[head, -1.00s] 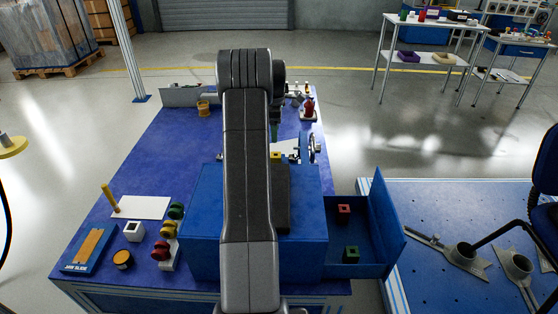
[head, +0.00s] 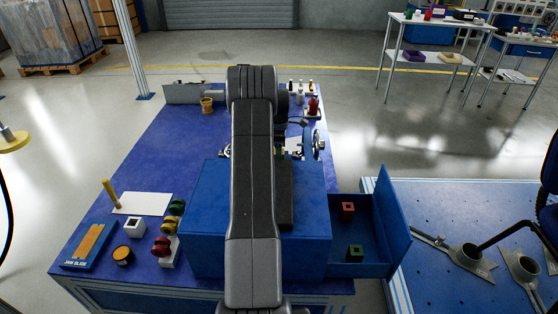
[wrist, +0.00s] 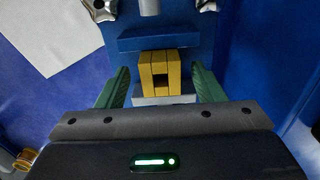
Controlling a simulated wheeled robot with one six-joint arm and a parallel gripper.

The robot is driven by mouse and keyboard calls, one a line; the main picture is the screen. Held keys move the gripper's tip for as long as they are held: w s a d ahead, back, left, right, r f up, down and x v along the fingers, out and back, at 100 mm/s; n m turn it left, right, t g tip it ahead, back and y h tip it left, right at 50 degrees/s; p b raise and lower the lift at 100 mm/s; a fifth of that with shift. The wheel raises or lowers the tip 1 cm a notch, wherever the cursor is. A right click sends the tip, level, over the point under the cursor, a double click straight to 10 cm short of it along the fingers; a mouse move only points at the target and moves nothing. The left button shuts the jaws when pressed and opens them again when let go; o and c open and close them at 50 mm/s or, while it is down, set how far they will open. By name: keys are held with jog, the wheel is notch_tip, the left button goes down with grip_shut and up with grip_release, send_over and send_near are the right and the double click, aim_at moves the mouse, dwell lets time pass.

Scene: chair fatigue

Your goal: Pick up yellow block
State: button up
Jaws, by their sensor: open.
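The yellow block (wrist: 146,76) shows in the wrist view, a boxy piece with a dark square opening in its front. It sits against a blue fixture (wrist: 160,43) with a pale grey ledge below it. My gripper (wrist: 160,70) has green fingers, one on each side of the block. The fingers are open, with a visible gap to the block on both sides. In the head view my arm hides the gripper and most of the fixture area.
A blue box (head: 205,215) stands on the blue table (head: 150,160). An open blue drawer (head: 375,225) on the right holds a red block (head: 347,211) and a green block (head: 354,254). A white sheet (head: 145,203) and small parts lie on the left.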

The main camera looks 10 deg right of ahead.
notch_tip(320, 180, down, 3)
jog(key=shift+r, duration=0.1)
jog(key=shift+c, duration=0.2)
jog(key=shift+r, duration=0.1)
grip_shut()
